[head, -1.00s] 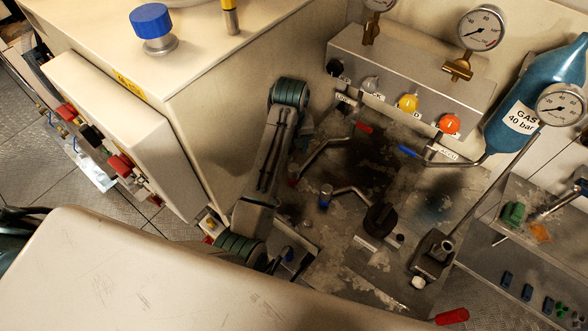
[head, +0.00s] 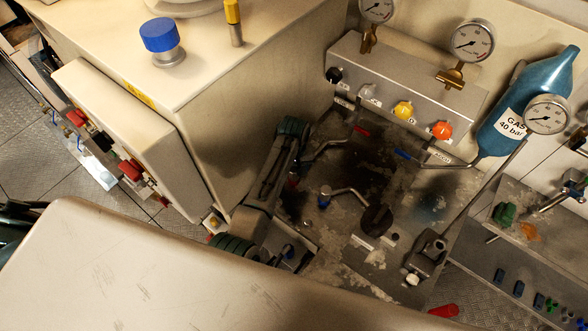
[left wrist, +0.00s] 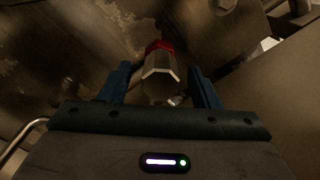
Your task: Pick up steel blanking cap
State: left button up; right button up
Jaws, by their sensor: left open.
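A steel, faceted cap-like piece with a red band (left wrist: 160,68) shows in the left wrist view; I take it for the blanking cap. It lies between the two blue fingers of my left gripper (left wrist: 162,84), which is open, with a visible gap on each side. In the head view my left arm reaches over the stained metal deck (head: 350,225). Its gripper is mostly hidden behind my own arm links there. A small patch of red and blue shows beside the arm, too small to identify. My right gripper is not in view.
Bent valve handles with red (head: 361,131) and blue (head: 403,155) grips stand close to the arm. A black knob (head: 377,219) and a steel lever block (head: 428,250) stand to its right. A beige cabinet wall (head: 250,110) rises to the left.

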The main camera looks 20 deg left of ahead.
pick_arm(q)
grip_shut()
jog(key=shift+w+r, duration=0.1)
dwell(0.3)
